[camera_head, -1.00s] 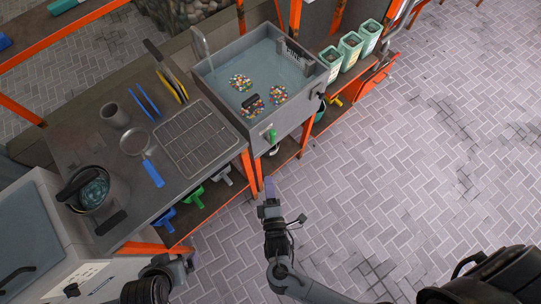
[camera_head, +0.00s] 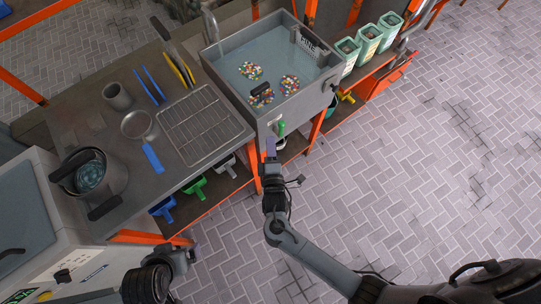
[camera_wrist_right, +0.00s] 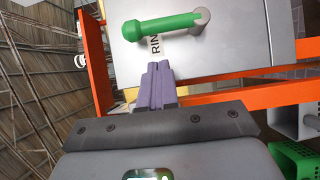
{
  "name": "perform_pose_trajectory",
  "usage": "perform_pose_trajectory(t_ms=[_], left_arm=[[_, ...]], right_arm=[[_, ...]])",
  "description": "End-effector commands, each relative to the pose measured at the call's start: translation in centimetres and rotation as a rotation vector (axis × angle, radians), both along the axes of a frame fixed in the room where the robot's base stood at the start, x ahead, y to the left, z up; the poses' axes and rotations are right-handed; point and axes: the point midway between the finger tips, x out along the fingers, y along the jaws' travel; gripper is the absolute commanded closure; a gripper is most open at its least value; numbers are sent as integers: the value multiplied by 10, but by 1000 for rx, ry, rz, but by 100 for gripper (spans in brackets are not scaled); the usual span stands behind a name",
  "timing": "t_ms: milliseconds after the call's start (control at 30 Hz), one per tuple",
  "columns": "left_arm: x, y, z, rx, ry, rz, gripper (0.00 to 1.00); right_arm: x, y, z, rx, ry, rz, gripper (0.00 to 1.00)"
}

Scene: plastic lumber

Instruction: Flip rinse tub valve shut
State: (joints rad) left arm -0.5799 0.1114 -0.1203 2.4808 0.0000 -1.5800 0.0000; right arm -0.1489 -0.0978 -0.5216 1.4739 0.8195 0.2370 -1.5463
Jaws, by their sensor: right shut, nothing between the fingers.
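The grey rinse tub (camera_head: 326,82) holds water and stands at upper middle in the head view. Its green valve lever (camera_head: 281,128) is on the front wall. In the right wrist view the lever (camera_wrist_right: 160,25) runs sideways from a pivot at its right to a rounded end at left, above part of a label. My right gripper (camera_head: 270,148) is shut and empty, its purple fingers just short of the tub's front, below and left of the lever. In the right wrist view the fingertips (camera_wrist_right: 158,68) are apart from the lever.
A counter (camera_head: 95,125) with a drying rack (camera_head: 200,128), mug and strainer lies left of the tub. Colored scoops sit on the shelf (camera_head: 215,195) below. Orange legs (camera_head: 316,128) flank the space under the tub. Pale green bins (camera_head: 368,42) stand right. Open paved floor lies right.

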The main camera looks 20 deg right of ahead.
Motion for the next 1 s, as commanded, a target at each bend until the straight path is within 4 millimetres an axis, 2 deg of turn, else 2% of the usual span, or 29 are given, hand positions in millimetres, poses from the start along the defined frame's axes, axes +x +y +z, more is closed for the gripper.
perform_pose_trajectory(t_ms=[100,300,767,1000], left_arm=[[0,1,-2,2,0,-1,0],[0,2,-4,7,0,-4,0],[0,3,-4,15,1,-9,0],[0,2,8,9,1,-5,0]], right_arm=[[6,-16,-1,-3,2,-2,100],[12,-27,-1,-2,1,-1,100],[13,-30,0,0,2,-1,100],[13,-33,3,36,14,-4,100]])
